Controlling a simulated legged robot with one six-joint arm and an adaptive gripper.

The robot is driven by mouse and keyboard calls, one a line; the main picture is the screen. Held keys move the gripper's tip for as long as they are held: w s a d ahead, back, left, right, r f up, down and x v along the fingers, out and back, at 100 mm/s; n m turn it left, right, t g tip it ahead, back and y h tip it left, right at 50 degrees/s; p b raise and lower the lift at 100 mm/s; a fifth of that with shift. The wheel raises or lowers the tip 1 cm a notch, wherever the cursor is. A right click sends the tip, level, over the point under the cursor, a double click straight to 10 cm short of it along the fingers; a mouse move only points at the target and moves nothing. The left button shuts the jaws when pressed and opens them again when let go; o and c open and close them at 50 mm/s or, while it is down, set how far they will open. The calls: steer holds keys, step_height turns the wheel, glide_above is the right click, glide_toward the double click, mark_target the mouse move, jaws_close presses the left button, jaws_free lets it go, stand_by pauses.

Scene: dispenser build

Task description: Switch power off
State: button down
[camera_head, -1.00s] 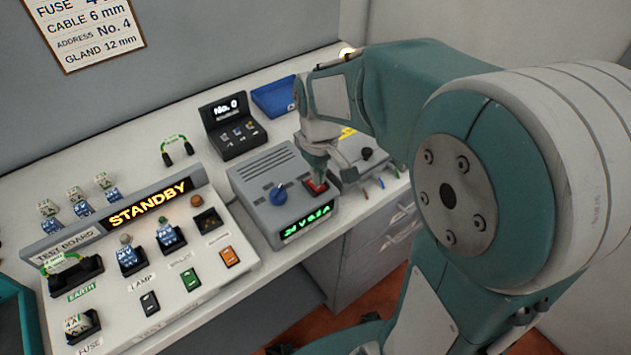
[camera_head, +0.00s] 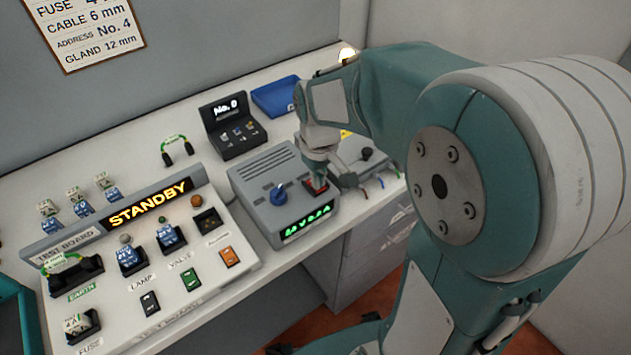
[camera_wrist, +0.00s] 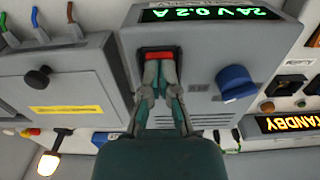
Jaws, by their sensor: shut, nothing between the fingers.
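The grey power supply unit (camera_head: 262,180) stands on the bench with a blue knob (camera_head: 278,195) and a lit green display (camera_head: 306,222). In the wrist view the display (camera_wrist: 208,14) appears upside down and reads 24V 0.2A. A red rocker switch (camera_wrist: 160,55) sits in a dark frame on the unit's top; in the head view my fingers partly hide it. My gripper (camera_head: 318,188) is shut and empty, pointing down at the switch. In the wrist view its fingertips (camera_wrist: 159,66) are at the switch's edge and seem to touch it.
The test board (camera_head: 150,255) at left shows STANDBY (camera_head: 150,203) in lit letters. A black No. 0 unit (camera_head: 233,128) and a blue tray (camera_head: 276,97) stand behind the supply. A grey box (camera_wrist: 62,82) with a yellow label sits close beside it.

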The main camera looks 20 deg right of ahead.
steer(key=shift+f, duration=0.2)
steer(key=shift+r, duration=3.55)
steer(key=shift+s, duration=0.1)
steer(key=s+r+m+t, duration=0.3)
steer(key=s+r+t, duration=0.1)
steer(key=s, duration=1)
steer(key=shift+m+t, duration=0.3)
steer(key=shift+t, duration=0.5)
